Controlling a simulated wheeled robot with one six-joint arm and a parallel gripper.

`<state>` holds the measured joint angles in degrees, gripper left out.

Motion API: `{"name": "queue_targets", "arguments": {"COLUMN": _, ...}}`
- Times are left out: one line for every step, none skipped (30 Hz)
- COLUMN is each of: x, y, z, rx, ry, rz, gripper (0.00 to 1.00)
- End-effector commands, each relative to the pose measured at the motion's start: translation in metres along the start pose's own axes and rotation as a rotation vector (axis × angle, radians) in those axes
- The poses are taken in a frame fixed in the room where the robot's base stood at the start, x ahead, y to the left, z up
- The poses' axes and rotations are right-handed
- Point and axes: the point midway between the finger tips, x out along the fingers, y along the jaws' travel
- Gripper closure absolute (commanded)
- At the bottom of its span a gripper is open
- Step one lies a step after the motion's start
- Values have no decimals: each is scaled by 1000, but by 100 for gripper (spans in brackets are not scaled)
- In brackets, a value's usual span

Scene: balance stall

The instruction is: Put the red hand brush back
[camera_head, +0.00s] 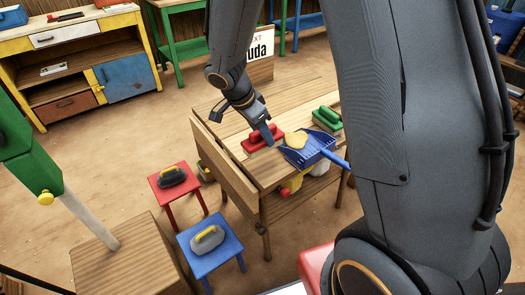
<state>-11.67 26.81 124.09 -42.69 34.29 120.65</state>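The red hand brush (250,145) lies on the wooden table, left of a blue dustpan (318,147). My gripper (266,135) reaches down from above, with its fingers at the raised handle of the red brush. A finger hides part of the brush. At this size I cannot tell whether the fingers are closed on the handle or only around or beside it. The brush seems to rest on the tabletop.
A yellow thing (296,140) lies at the dustpan. A green brush (327,119) lies at the table's right. A wooden block (115,262) stands front left.

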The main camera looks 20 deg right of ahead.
Motion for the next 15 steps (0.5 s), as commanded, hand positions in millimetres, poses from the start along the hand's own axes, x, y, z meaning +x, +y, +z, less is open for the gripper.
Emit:
{"name": "queue_targets", "arguments": {"x": 7, "y": 0, "z": 3, "rx": -3, "ry": -1, "rz": 2, "gripper": 84}}
{"name": "queue_targets", "arguments": {"x": 10, "y": 1, "z": 4, "rx": -2, "ry": -1, "rz": 1, "gripper": 84}}
{"name": "queue_targets", "arguments": {"x": 14, "y": 0, "z": 6, "rx": -1, "ry": -1, "rz": 1, "gripper": 84}}
{"name": "queue_targets", "arguments": {"x": 16, "y": 0, "z": 6, "rx": -2, "ry": 0, "rz": 0, "gripper": 84}}
{"name": "queue_targets", "arguments": {"x": 17, "y": 0, "z": 7, "rx": -2, "ry": 0, "rz": -1, "gripper": 84}}
{"name": "queue_targets", "arguments": {"x": 20, "y": 0, "z": 8, "rx": -2, "ry": -1, "rz": -1, "gripper": 84}}
{"name": "queue_targets", "arguments": {"x": 22, "y": 0, "z": 9, "rx": -1, "ry": -1, "rz": -1, "gripper": 84}}
{"name": "queue_targets", "arguments": {"x": 25, "y": 0, "z": 10, "rx": -2, "ry": -1, "rz": 0, "gripper": 84}}
{"name": "queue_targets", "arguments": {"x": 30, "y": 1, "z": 12, "rx": -4, "ry": -1, "rz": 1, "gripper": 84}}
{"name": "queue_targets", "arguments": {"x": 34, "y": 1, "z": 14, "rx": -3, "ry": -1, "rz": 2, "gripper": 84}}
{"name": "queue_targets", "arguments": {"x": 39, "y": 1, "z": 16, "rx": -4, "ry": -1, "rz": 1, "gripper": 84}}
{"name": "queue_targets", "arguments": {"x": 44, "y": 0, "z": 18, "rx": -3, "ry": -1, "rz": 1, "gripper": 84}}
{"name": "queue_targets", "arguments": {"x": 47, "y": 0, "z": 19, "rx": -4, "ry": -1, "rz": 1, "gripper": 84}}
{"name": "queue_targets", "arguments": {"x": 50, "y": 0, "z": 21, "rx": -4, "ry": 0, "rz": 1, "gripper": 84}}
{"name": "queue_targets", "arguments": {"x": 53, "y": 0, "z": 22, "rx": -3, "ry": -1, "rz": 0, "gripper": 84}}
